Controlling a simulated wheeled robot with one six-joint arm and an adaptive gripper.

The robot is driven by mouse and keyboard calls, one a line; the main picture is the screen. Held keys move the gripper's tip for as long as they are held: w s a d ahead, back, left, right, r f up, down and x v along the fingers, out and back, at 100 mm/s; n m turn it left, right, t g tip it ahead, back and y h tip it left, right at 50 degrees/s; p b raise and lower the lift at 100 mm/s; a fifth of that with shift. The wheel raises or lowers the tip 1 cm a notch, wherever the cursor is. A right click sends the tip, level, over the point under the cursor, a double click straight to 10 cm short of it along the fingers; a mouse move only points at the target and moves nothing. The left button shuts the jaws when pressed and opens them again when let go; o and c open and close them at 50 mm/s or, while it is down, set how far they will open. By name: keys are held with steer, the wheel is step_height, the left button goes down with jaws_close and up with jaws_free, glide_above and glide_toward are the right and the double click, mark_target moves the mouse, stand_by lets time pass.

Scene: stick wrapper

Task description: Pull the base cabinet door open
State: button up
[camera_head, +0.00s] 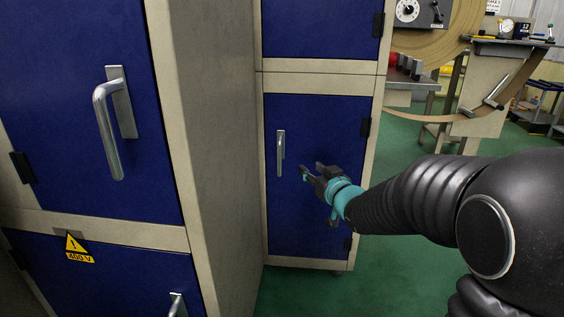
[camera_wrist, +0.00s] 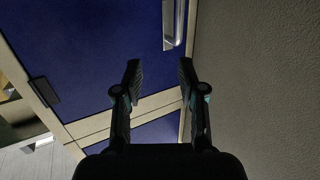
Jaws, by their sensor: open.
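The blue base cabinet door (camera_head: 318,205) is closed flush in its beige frame. Its upright silver bar handle (camera_head: 281,153) is near the left edge. Dark hinges (camera_head: 366,127) are on the right edge. My gripper (camera_head: 305,173) is open and empty in front of the door, right of the handle's lower end in the head view. In the wrist view, my open fingers (camera_wrist: 160,72) frame bare blue door (camera_wrist: 95,45) and the handle (camera_wrist: 173,22) shows beyond the fingertips, apart from them. The exact gap to the door cannot be told.
A nearer cabinet stands at left, with a large silver handle (camera_head: 116,125) and a yellow warning sign (camera_head: 76,247). Its beige side wall (camera_head: 208,140) juts out beside the handle. Another blue door (camera_head: 318,28) is above. Green floor (camera_head: 420,270) is open at right, before a workbench.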

mark_target(280, 155)
steer(key=w+a, duration=0.3)
steer(key=w, duration=0.1)
steer(key=w+a+f+y, duration=0.1)
steer(key=w+a, duration=0.2)
steer(key=w, duration=0.1)
steer(key=w+a+y, duration=0.1)
steer(key=w+a, duration=0.3)
steer(key=shift+w+f+n+b, duration=0.4)
jaws_close()
